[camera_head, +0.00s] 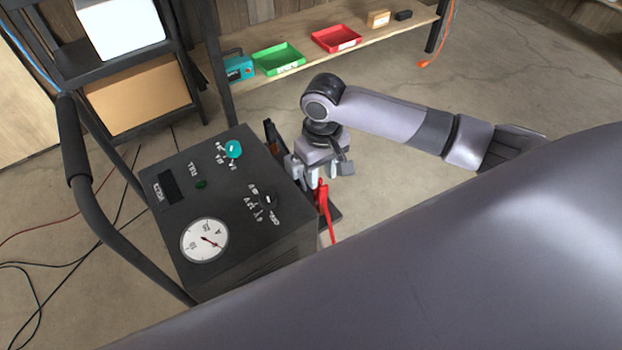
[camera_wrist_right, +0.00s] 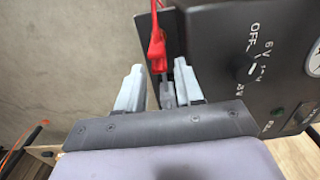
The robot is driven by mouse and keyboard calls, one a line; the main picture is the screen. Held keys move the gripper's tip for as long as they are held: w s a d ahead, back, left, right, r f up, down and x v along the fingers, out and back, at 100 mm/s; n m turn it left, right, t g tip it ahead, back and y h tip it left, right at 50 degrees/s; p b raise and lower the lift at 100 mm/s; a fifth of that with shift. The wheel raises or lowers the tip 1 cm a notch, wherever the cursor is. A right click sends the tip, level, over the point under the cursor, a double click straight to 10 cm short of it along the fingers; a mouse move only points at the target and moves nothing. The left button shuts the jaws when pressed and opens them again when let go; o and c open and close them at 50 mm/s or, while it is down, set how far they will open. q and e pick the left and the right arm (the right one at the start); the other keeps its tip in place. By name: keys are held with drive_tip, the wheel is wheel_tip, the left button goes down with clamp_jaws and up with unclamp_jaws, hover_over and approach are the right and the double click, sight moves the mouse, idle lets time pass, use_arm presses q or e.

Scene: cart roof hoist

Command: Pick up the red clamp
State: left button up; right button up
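The red clamp (camera_head: 325,206) hangs upright at the right side of the dark charger box (camera_head: 222,215) in the head view. In the right wrist view the red clamp (camera_wrist_right: 157,48) shows between and beyond the fingers, with a grey part below it. My right gripper (camera_head: 311,180) is beside the box, above the clamp. In the right wrist view the right gripper (camera_wrist_right: 158,82) has its two pale fingers apart, with a gap on either side of the clamp. Its lower end is partly hidden. My left gripper is not in view.
The box carries a dial, knobs and a black cart handle (camera_head: 75,150) on its left. A low shelf at the back holds a green tray (camera_head: 278,58), a red tray (camera_head: 336,38) and small blocks. Cables lie on the floor at left. Floor right of the box is open.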

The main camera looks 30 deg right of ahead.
sight(321, 183)
drive_tip(key=shift+w+f, duration=0.1)
drive_tip(key=shift+f, duration=0.2)
drive_tip(key=f, duration=0.2)
drive_tip(key=f+b, duration=0.1)
drive_tip(key=f, duration=0.2)
drive_tip(key=shift+d+f, duration=0.2)
drive_tip(key=shift+f, duration=0.5)
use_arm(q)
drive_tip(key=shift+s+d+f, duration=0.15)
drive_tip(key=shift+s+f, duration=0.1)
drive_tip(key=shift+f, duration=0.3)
use_arm(e)
clamp_jaws()
